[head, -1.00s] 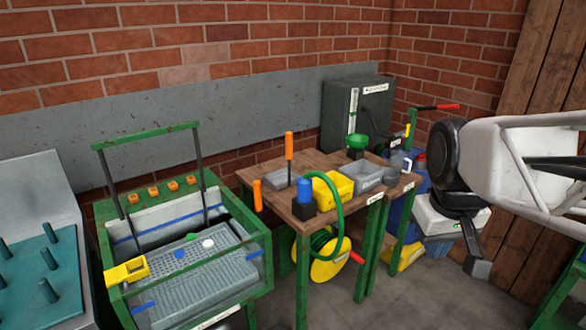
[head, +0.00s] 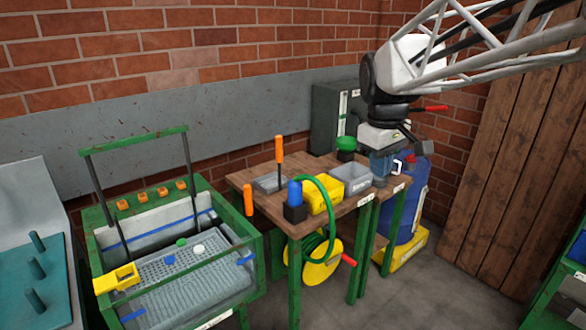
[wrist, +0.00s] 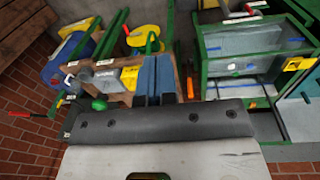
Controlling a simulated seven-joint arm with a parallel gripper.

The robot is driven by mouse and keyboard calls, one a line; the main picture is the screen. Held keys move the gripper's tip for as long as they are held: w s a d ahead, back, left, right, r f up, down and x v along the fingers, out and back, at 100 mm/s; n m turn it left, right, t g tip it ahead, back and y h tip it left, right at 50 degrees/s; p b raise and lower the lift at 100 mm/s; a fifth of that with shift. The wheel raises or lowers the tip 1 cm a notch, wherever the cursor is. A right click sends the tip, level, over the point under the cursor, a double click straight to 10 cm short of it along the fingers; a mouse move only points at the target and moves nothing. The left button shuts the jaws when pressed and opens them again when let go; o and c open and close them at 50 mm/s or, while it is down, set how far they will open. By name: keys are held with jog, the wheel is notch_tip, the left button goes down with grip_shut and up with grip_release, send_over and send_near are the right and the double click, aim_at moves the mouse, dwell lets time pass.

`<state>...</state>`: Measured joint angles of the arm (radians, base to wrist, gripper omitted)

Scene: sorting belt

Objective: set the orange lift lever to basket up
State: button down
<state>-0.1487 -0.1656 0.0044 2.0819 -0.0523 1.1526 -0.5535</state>
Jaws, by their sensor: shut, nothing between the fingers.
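An orange handle (head: 248,200) stands upright at the right side of the green-framed wash station; it looks like the lift lever. A second orange handle (head: 279,149) on a thin dark rod stands at the grey tray on the wooden table. The grey perforated basket (head: 215,275) sits inside the station's frame, with green, white and blue discs on it. My gripper (head: 382,165) is over the right end of the table, well right of both handles. In the wrist view its blue-grey fingers (wrist: 156,78) are together and empty. The lever's lower end is hidden.
A blue drum (head: 408,205) stands at right.

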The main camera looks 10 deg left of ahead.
jog(key=w+a+f+n+g+h, duration=0.15)
jog(key=w+a+n, duration=0.35)
jog(key=w+a, duration=0.8)
jog(key=w+a+f+n, duration=0.2)
jog(key=w+a+n, duration=0.55)
jog(key=w, duration=0.95)
jog(key=w+a+f+n, duration=0.2)
jog(key=w+a+f, duration=0.2)
jog(key=a, duration=0.5)
jog(key=w+a+f+n+g+h, duration=0.1)
jog(key=w+a+f+n, duration=0.2)
jog(key=a+f, duration=0.6)
jog(key=w+a+f+n, duration=0.3)
jog(key=w+a+f, duration=0.3)
jog(key=a, duration=0.4)
jog(key=shift+w+a+f+g+h, duration=0.25)
jog(key=shift+w+a+g+h, duration=0.05)
jog(key=shift+a+g+h, duration=0.05)
jog(key=shift+n, duration=0.25)
jog(key=shift+f, duration=0.1)
